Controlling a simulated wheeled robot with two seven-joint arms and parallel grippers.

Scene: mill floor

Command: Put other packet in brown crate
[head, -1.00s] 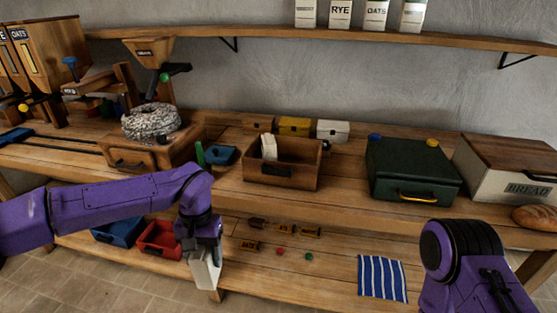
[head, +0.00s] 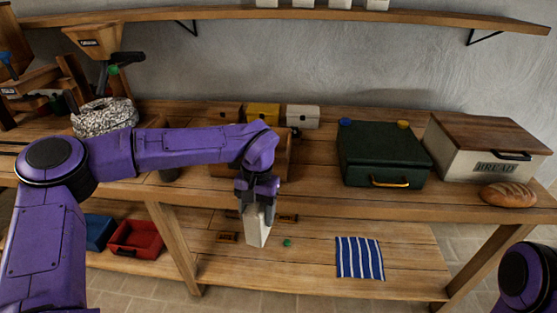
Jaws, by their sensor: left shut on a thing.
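My left gripper (head: 257,205) is shut on a white packet (head: 256,226), which hangs upright below it. The packet is in front of the bench edge, with the lower shelf behind it in the picture. The brown crate (head: 283,165) stands on the bench top behind my left wrist. My arm hides most of the crate and whatever is inside it. Only a small part of my right arm shows at the bottom right, and its gripper is out of view.
A green case (head: 383,150) and a bread bin (head: 482,150) stand to the right, with a loaf (head: 508,194) in front. Small brown, yellow and white boxes (head: 302,117) stand behind the crate. Blue and red bins (head: 136,238) and a striped cloth (head: 360,258) lie below.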

